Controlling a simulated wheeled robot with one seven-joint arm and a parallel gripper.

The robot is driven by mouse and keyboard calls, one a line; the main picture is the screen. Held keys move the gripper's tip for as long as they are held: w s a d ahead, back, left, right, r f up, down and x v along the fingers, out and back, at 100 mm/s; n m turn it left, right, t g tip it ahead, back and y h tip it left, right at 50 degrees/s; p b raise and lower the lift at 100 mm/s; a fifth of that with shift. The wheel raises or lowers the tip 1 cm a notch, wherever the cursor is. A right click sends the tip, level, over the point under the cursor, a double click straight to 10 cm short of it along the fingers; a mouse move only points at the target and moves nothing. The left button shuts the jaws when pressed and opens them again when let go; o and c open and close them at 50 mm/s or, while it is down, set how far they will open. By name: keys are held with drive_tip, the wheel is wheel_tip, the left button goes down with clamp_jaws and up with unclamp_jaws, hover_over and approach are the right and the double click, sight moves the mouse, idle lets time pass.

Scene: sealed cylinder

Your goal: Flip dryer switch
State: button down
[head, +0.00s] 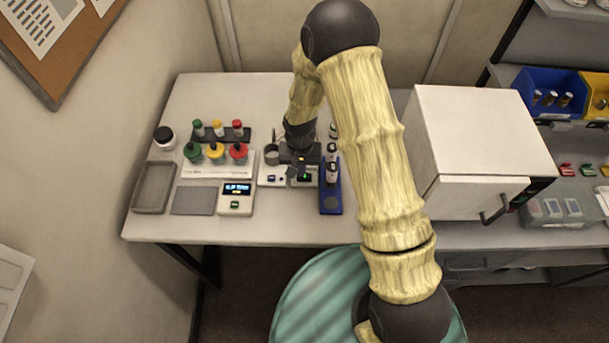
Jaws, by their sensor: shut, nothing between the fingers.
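A small white device (270,181) stands near the middle of the table, with small blue and green marks on its front. I cannot tell which mark is a switch, or whether this device is the dryer. My gripper (302,172) is shut and empty, reaching down over the right part of this device. It hides part of the device's top, and I cannot tell if it touches it. A large white box (476,135) with a dark handle and a dark side panel with a red display stands to the right, apart from my gripper.
A blue rack (331,206) with dark vials stands close right of my gripper. Left are green, yellow and red-capped containers (215,152), a scale with a lit display (236,199), a grey pad (194,200) and a grey tray (154,187). The table's front strip is clear.

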drive_tip(key=shift+f, duration=0.2)
drive_tip(key=shift+r+p, duration=2.3)
drive_tip(key=shift+r, duration=1.25)
drive_tip(key=s+d+r+t+b, duration=0.2)
drive_tip(key=s+d+r+b, duration=0.2)
drive_tip(key=s+d+r, duration=0.8)
drive_tip(key=d+r, duration=0.3)
drive_tip(key=shift+s+d+t, duration=0.25)
drive_tip(key=shift+t, duration=0.05)
